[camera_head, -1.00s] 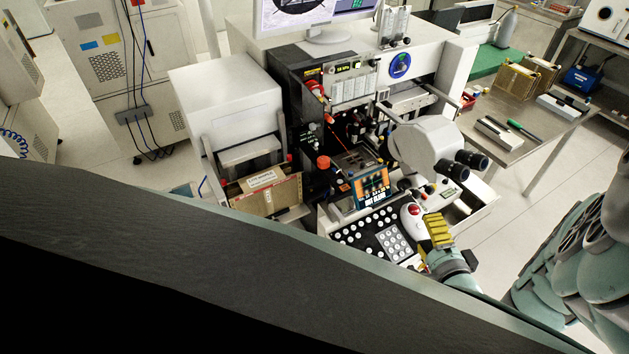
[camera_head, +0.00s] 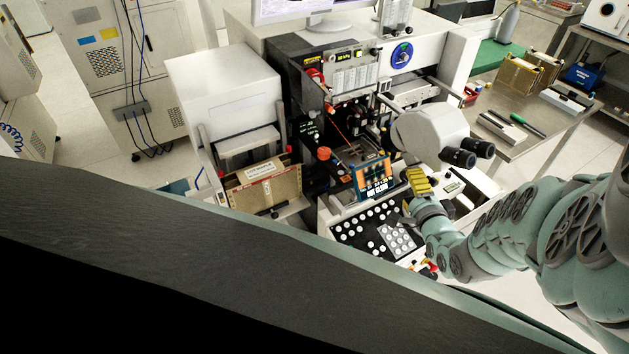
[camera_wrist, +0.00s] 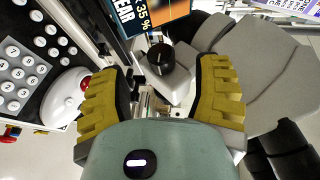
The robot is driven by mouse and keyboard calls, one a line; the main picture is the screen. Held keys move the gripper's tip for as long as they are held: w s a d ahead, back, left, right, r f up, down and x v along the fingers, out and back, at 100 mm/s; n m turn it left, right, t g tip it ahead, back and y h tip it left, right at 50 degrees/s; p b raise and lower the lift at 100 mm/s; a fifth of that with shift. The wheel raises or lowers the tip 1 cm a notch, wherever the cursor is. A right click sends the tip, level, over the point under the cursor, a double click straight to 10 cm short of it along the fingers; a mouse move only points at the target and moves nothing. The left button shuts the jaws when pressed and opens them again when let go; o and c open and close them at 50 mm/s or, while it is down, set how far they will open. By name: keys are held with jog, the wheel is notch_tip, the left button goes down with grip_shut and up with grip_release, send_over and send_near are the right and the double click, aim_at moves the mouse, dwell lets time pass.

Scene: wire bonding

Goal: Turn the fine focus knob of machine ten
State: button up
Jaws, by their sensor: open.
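The wire bonding machine has a white microscope head (camera_head: 430,132) with black eyepieces; the microscope also shows as a grey body at the right of the wrist view (camera_wrist: 245,60). A black ribbed round knob (camera_wrist: 161,58) sits on a grey mount beside the screen. I take it for the fine focus knob, but no label is readable; I cannot make it out in the head view. My gripper (camera_head: 418,181) is below the microscope, in front of the machine. In the wrist view my gripper (camera_wrist: 162,82) is open, its yellow pads either side of the knob's line, with no visible contact.
A lit screen (camera_head: 373,178) stands just left of my gripper. A black keypad panel (camera_head: 365,230) lies in front. A white rounded control with a red button (camera_wrist: 68,95) is left of my fingers. A brown box (camera_head: 265,188) stands further left.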

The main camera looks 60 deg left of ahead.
aim_at(407, 179)
jog(key=shift+w+a, duration=0.2)
jog(key=shift+a, duration=0.35)
jog(key=shift+w+a+f+b, duration=0.25)
jog(key=shift+a+b, duration=0.15)
jog(key=shift+a, duration=0.2)
jog(key=shift+w+a, duration=0.3)
jog(key=shift+a, duration=0.2)
jog(key=shift+w+b, duration=0.15)
jog(key=shift+b, duration=0.15)
grip_shut()
